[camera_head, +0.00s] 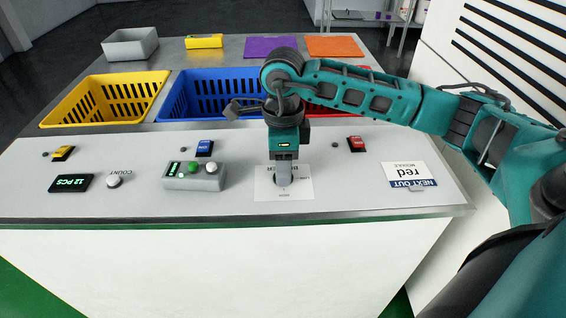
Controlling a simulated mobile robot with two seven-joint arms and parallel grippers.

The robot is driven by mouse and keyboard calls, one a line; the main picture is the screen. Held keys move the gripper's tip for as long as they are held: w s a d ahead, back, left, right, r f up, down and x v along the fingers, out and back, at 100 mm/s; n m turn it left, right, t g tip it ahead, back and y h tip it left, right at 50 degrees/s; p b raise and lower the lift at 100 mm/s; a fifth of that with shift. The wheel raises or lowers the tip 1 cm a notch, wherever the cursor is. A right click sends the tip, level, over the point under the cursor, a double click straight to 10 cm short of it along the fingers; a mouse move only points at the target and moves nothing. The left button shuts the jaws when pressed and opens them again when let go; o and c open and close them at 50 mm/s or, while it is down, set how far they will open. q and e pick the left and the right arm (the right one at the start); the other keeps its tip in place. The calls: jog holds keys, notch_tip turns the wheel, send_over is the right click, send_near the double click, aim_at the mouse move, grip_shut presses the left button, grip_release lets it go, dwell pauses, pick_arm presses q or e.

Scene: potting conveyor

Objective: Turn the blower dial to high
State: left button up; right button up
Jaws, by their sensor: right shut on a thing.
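The blower dial is mostly hidden under my right gripper (284,178), which points straight down onto a white label plate (262,188) on the grey panel. The gripper is shut on what appears to be the dial, in the middle of that plate. Part of the plate's lettering shows beside the fingers, but the dial's pointer and setting cannot be read. My left gripper is not in view.
A grey box (209,183) with green and white buttons stands left of the plate. A round knob (114,181) and a display reading 12 PCS (70,184) are further left. Yellow (75,118), blue (175,110) and red (345,112) baskets lie behind the panel. A "NEXT OUT red" sign (410,175) is at right.

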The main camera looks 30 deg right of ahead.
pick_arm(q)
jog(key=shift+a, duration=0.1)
pick_arm(e)
jog(key=o, duration=1.1)
jog(key=shift+c, duration=0.2)
pick_arm(q)
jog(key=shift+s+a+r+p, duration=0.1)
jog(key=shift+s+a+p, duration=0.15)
jog(key=shift+p, duration=0.2)
pick_arm(e)
notch_tip(320, 180, up, 13)
